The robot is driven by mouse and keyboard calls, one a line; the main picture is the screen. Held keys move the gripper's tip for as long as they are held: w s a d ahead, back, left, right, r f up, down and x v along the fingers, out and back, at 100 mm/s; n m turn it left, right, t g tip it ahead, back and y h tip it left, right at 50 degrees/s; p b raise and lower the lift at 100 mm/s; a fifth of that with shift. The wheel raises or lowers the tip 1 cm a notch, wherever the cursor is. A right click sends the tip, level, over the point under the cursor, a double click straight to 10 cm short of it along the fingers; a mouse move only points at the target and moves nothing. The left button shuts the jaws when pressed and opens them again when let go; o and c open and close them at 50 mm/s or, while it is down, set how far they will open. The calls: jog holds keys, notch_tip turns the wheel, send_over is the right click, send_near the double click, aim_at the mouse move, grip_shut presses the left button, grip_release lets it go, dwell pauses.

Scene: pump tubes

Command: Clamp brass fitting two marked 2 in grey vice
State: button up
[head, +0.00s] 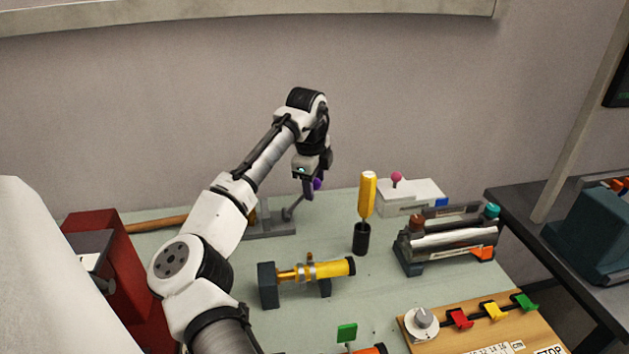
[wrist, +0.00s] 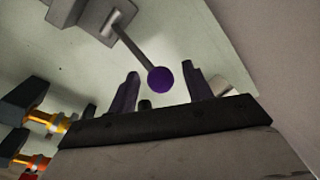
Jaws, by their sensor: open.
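The grey vice (head: 270,231) stands at the back of the table, partly behind my arm. Its lever leans up to the right and ends in a purple ball knob (head: 317,184). My gripper (head: 309,194) is open and points down at the knob. In the wrist view the purple knob (wrist: 160,80) shows between the two fingers (wrist: 160,72), with gaps on both sides; the lever runs up to a grey block (wrist: 92,14). A small brass-coloured piece (head: 263,211) shows at the vice, mostly hidden by my arm. I cannot read any mark 2.
A yellow pump with a brass rod (head: 332,268) lies on dark supports in front. A yellow-handled tool (head: 367,195) stands in a black holder. A white box (head: 415,196), a tube rack (head: 446,244) and a wooden panel (head: 485,322) are right. A red box (head: 120,265) is left.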

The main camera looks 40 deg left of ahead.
jog(key=shift+f, duration=0.4)
jog(key=shift+c, duration=0.4)
jog(key=shift+w, duration=0.1)
grip_shut()
